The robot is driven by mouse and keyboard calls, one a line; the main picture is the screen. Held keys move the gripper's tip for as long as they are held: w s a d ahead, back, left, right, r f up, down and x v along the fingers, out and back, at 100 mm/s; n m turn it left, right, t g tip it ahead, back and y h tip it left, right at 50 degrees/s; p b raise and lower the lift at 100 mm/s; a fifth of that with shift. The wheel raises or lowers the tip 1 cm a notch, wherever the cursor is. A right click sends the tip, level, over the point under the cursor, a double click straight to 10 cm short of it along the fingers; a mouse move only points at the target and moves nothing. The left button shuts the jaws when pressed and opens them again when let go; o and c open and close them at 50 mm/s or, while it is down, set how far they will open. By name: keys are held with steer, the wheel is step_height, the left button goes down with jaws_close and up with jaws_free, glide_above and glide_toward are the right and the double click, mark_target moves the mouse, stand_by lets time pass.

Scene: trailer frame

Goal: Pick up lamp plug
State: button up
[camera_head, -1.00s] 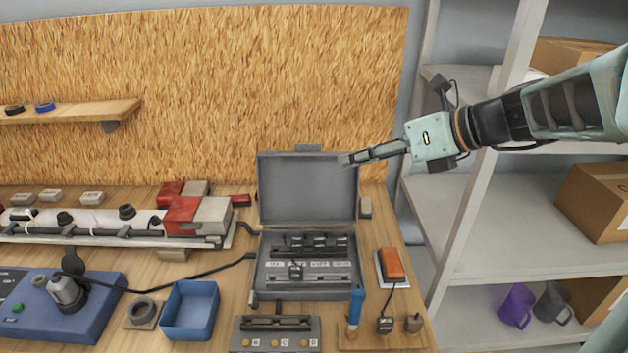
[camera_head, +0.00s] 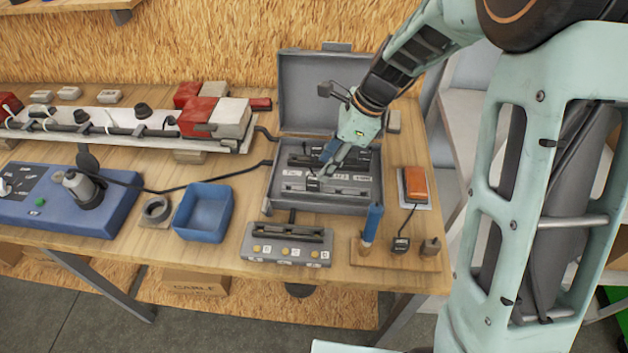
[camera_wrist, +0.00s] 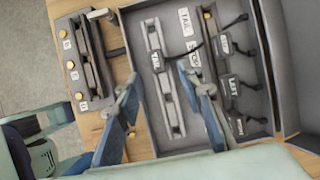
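Several small black lamp plugs with white labels are in the open grey case. The plug marked TAIL (camera_wrist: 157,61) stands apart from the others, over the case's front strip; in the head view it is the front plug (camera_head: 313,184). Plugs marked STOP (camera_wrist: 224,44) and LEFT (camera_wrist: 232,85), and another below them, sit in the back row. My gripper (camera_head: 326,167) is low over the case, pointing down. In the wrist view its fingers (camera_wrist: 158,74) are spread, with the TAIL plug between and just beyond the tips. I cannot tell whether they touch it.
The case (camera_head: 345,207) has its lid raised behind my gripper. A grey block with a slot (camera_head: 288,243) stands in front. A blue tray (camera_head: 203,212) is left; a blue-handled tool (camera_head: 372,222) and an orange device (camera_head: 414,184) are right.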

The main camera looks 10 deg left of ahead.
mark_target(314, 178)
steer(key=shift+a+p+x, duration=0.15)
steer(key=shift+p+x, duration=0.05)
steer(key=shift+x, duration=1.6)
steer(key=shift+a+p+x, duration=0.1)
steer(key=shift+p+x, duration=0.1)
steer(key=shift+x, duration=1.55)
steer(key=shift+s+r, duration=0.15)
steer(key=shift+s, duration=0.05)
steer(key=shift+c, duration=0.7)
steer(key=c, duration=0.7)
